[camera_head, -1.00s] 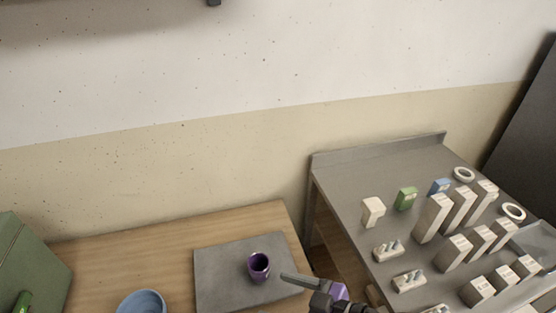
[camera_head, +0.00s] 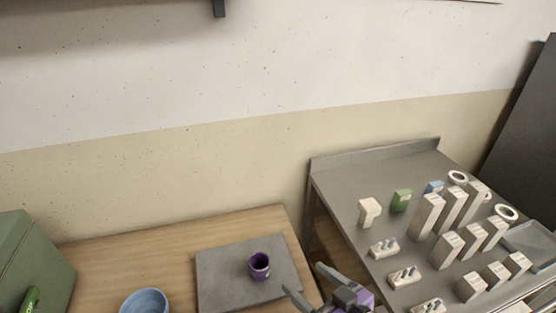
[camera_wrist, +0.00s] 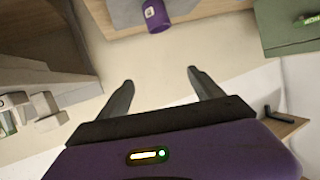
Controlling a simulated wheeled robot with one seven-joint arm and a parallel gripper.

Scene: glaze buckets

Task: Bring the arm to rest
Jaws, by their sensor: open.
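My gripper (camera_head: 304,282) shows at the bottom of the head view, in front of the gap between the wooden table and the grey bench. In the wrist view my gripper (camera_wrist: 160,80) has its two fingers spread wide with nothing between them. A purple cup (camera_head: 259,266) stands upright on a grey slab, to the left of my gripper and apart from it. The cup also shows at the top of the wrist view (camera_wrist: 157,14), beyond the fingertips.
The grey slab (camera_head: 222,280) lies on the wooden table (camera_head: 90,262). A blue bowl (camera_head: 145,302) and a green box (camera_head: 35,255) are to the left. The grey bench (camera_head: 375,165) at right holds several pale blocks (camera_head: 427,214), with a green block (camera_head: 401,199) among them.

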